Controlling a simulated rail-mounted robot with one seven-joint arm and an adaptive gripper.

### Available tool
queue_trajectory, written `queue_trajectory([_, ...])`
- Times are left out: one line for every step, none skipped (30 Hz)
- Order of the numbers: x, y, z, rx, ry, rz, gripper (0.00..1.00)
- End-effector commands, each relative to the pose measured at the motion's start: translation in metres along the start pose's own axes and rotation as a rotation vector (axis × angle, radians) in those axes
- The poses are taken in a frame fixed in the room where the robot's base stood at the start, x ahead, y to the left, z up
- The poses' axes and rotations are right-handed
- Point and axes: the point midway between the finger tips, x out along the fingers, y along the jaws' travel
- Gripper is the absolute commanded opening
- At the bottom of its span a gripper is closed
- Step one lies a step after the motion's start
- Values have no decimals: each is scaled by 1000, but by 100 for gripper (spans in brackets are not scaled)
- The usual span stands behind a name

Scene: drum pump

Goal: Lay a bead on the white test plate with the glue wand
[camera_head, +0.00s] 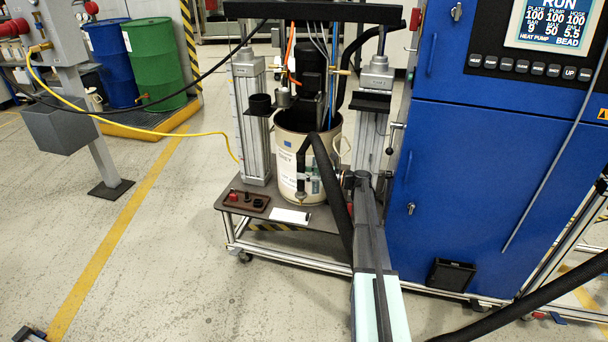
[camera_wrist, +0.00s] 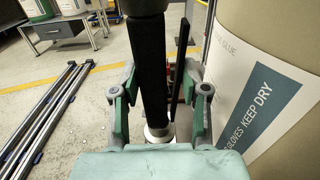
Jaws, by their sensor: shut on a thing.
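My gripper (camera_head: 309,178) reaches in from the right in front of the pail and is shut on the black glue wand (camera_head: 302,160). The wand hangs roughly upright, its brass-coloured tip low. Its thick black hose arches over to the right. In the wrist view, the wand (camera_wrist: 150,75) stands between the grey and green fingers of my gripper (camera_wrist: 160,115); its lower end is partly hidden. The white test plate (camera_head: 290,215) lies flat on the cart's front edge, under the tip. The tip looks above the plate; I cannot tell the exact gap. No bead can be made out.
The cream glue pail (camera_head: 287,150) stands close behind the wand and fills the right of the wrist view. A brown tray (camera_head: 247,201) with small dark parts sits left of the plate on the cart deck (camera_head: 270,230). A blue cabinet (camera_head: 480,170) stands at right.

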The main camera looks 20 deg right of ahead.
Motion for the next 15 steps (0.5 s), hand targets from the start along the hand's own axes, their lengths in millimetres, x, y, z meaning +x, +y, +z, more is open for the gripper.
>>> queue_trajectory([0,0,-4,0,-3,0,27])
queue_trajectory([0,0,-7,0,-3,0,27])
queue_trajectory([0,0,-10,0,-3,0,27])
queue_trajectory([0,0,-12,0,-2,0,27])
queue_trajectory([0,0,-15,0,-3,0,27])
queue_trajectory([0,0,-18,0,-3,0,27])
queue_trajectory([0,0,-21,0,-3,0,27])
queue_trajectory([0,0,-24,0,-2,0,27])
queue_trajectory([0,0,-27,0,-3,0,27])
queue_trajectory([0,-1,-30,0,-3,0,27])
queue_trajectory([0,-1,-32,0,-3,0,27])
queue_trajectory([0,-1,-35,1,-3,0,27])
queue_trajectory([0,-1,-38,1,-3,0,27])
queue_trajectory([0,-1,-40,1,-3,0,27])
queue_trajectory([0,-1,-42,0,-3,0,27])
